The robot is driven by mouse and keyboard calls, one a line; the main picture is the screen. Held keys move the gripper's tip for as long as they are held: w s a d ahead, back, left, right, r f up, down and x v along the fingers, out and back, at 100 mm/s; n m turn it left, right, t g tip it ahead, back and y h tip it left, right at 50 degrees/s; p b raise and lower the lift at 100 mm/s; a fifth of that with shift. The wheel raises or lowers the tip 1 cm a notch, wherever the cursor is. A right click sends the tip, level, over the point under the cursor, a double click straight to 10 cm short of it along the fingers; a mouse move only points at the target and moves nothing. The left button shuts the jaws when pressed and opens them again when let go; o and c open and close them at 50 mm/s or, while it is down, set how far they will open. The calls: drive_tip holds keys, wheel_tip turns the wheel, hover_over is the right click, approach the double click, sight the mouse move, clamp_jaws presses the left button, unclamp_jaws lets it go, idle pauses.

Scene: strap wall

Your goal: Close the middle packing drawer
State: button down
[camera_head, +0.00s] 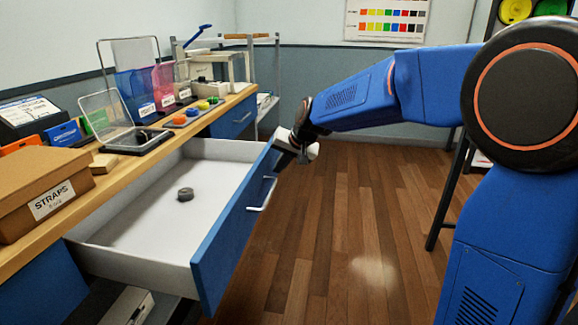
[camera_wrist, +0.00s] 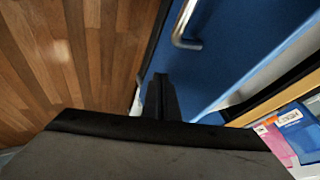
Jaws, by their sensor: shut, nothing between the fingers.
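The middle packing drawer (camera_head: 228,245) is pulled far out from the bench, with a blue front and white inside. Its bar handle (camera_head: 263,194) is on the outer face of the front. A small dark round object (camera_head: 185,194) lies on the drawer floor. My gripper (camera_head: 282,157) is shut and empty at the far end of the drawer front, near its top edge; I cannot tell whether it touches. In the wrist view, the shut fingers (camera_wrist: 160,97) point toward the blue front (camera_wrist: 235,45), with the handle (camera_wrist: 183,28) ahead.
The wooden bench top (camera_head: 125,165) carries a box marked STRAPS (camera_head: 45,195), coloured bins (camera_head: 162,85) and a clear-lidded case (camera_head: 105,112). Another blue drawer (camera_head: 233,118) farther along looks shut. The wood floor (camera_head: 350,220) before the drawer is clear.

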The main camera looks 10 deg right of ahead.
drive_tip(key=shift+w+a, duration=0.1)
drive_tip(key=shift+a, duration=0.25)
drive_tip(key=shift+a, duration=0.1)
drive_tip(key=w+a, duration=0.3)
drive_tip(key=a, duration=0.6)
drive_tip(key=w+a, duration=0.3)
drive_tip(key=a, duration=0.6)
drive_tip(key=w+a, duration=0.4)
drive_tip(key=a, duration=0.5)
drive_tip(key=shift+a, duration=0.2)
drive_tip(key=shift+w+a+r, duration=0.1)
drive_tip(key=shift+w+a, duration=0.05)
drive_tip(key=shift+a, duration=0.3)
